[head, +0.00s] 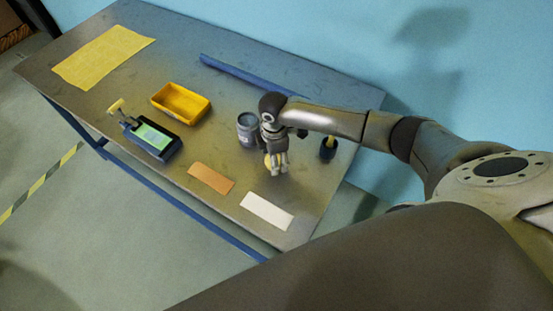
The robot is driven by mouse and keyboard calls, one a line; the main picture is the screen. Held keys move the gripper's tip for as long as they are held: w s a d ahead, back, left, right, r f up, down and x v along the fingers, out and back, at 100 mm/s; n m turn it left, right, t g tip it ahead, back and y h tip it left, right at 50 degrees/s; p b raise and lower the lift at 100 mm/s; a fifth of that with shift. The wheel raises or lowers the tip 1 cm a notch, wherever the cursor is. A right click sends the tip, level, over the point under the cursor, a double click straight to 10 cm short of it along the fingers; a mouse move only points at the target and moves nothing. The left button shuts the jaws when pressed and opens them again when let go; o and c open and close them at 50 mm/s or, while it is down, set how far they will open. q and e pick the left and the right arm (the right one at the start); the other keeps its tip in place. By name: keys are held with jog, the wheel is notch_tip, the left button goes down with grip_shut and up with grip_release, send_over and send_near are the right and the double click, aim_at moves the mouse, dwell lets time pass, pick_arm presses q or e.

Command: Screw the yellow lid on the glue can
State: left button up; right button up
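The grey-blue glue can (247,134) stands upright on the table, its top facing up with no yellow lid on it. My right gripper (277,170) points down just to the right of the can and a little nearer the front edge. A small patch of yellow, likely the yellow lid (267,160), shows at the left side of its fingers. The fingers hide the rest, so I cannot tell whether they grip it or stand around it. My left gripper is not in view.
The metal table (225,140) also holds a yellow bin (181,103), a dark device with a green screen (153,138), a yellow sheet (103,57), a blue bar (240,73), a brown card (211,178), a white card (267,211) and a dark bottle (328,148).

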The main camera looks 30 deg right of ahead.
jog(key=shift+c, duration=0.5)
jog(key=shift+r, duration=0.45)
notch_tip(320, 180, up, 2)
jog(key=shift+r, duration=0.15)
jog(key=s+a+r+b, duration=0.2)
jog(key=s+r, duration=0.7)
jog(key=s, duration=0.5)
jog(key=shift+r, duration=0.4)
jog(key=shift+w, duration=0.1)
notch_tip(320, 180, up, 9)
jog(key=w+a+m+b, duration=0.1)
jog(key=w+a+m, duration=0.1)
jog(key=m, duration=1.4)
jog(key=shift+w, duration=0.4)
